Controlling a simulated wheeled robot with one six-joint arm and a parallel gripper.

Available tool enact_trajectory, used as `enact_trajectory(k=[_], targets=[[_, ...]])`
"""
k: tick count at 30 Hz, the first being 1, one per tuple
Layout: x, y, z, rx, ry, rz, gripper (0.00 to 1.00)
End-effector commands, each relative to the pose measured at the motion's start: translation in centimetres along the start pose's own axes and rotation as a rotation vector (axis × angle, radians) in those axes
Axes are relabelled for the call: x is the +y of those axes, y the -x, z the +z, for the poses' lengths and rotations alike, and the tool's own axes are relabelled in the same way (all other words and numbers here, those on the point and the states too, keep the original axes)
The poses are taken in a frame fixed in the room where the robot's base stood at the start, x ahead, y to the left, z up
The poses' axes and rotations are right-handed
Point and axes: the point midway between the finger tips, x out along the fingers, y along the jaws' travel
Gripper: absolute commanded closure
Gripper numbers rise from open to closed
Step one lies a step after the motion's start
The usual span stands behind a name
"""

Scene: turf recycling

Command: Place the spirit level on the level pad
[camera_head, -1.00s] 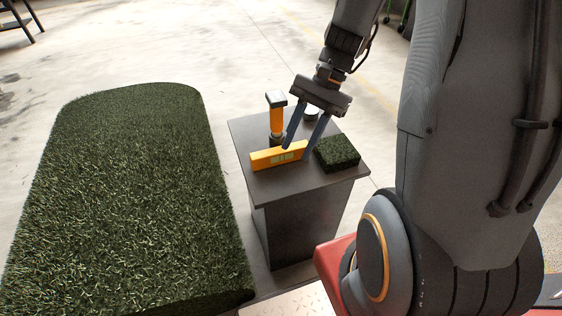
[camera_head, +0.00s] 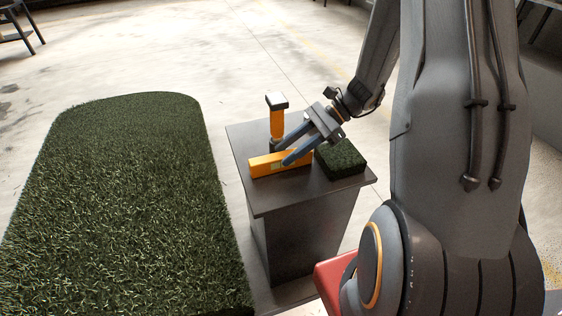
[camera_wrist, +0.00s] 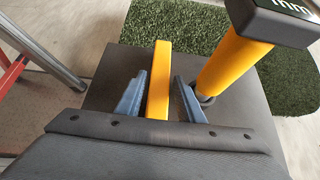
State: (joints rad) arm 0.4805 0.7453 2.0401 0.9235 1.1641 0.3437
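In the wrist view the level (camera_wrist: 160,62) runs lengthwise between the two blue fingers. My gripper (camera_head: 282,154) is open and tilted, coming in from the right, with one finger on each side of the level. The wrist view shows my gripper (camera_wrist: 159,77) with gaps between both fingers and the level. The level's right end is partly hidden by a finger. I cannot identify the level pad in these views.
An orange-handled tool with a dark head (camera_head: 277,103) stands upright just behind the level, close to my gripper. A small turf block (camera_head: 341,159) sits to its right on the pedestal (camera_head: 290,197). A large turf slab (camera_head: 120,200) lies to the left, across a gap.

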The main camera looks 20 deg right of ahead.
Motion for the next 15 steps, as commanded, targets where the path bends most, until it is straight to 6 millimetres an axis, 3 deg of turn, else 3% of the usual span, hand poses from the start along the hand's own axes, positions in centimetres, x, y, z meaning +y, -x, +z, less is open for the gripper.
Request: enact_trajectory(k=[6, 12, 15], targets=[[0.1, -2.8, -0.1, 0.001, 0.0, 0.002, 0.66], [0.0, -2.9, -0.1, 0.001, 0.001, 0.0, 0.66], [0.0, -2.9, -0.1, 0.001, 0.001, 0.0, 0.79]])
